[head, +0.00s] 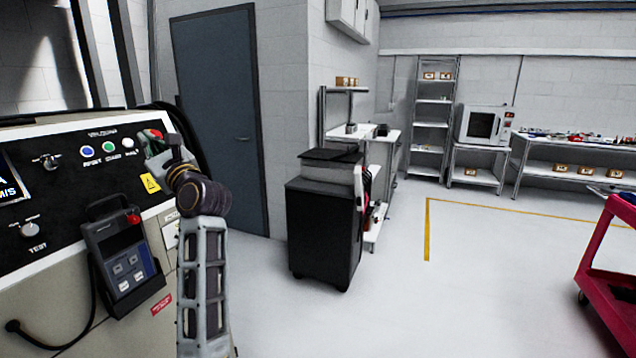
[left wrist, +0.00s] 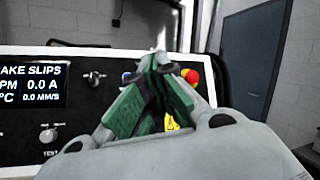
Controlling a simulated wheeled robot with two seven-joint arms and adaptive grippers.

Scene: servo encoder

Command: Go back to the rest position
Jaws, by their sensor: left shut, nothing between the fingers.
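My left gripper (head: 163,150) is raised in front of the control panel (head: 70,190), near its upper right corner by the red button (head: 156,133). In the left wrist view its green-padded fingers (left wrist: 157,85) come together at the tips, shut and empty. The red button (left wrist: 190,76) shows just behind the fingertips there; I cannot tell whether they touch it. The fingers hide part of the panel and a yellow label. My right gripper is in neither view.
A handheld pendant (head: 125,258) hangs on the panel's front. A black cabinet (head: 322,232) stands right of the grey door (head: 218,110). A red cart (head: 608,262) is at the right edge. Shelves and benches line the back wall. The floor in the middle is clear.

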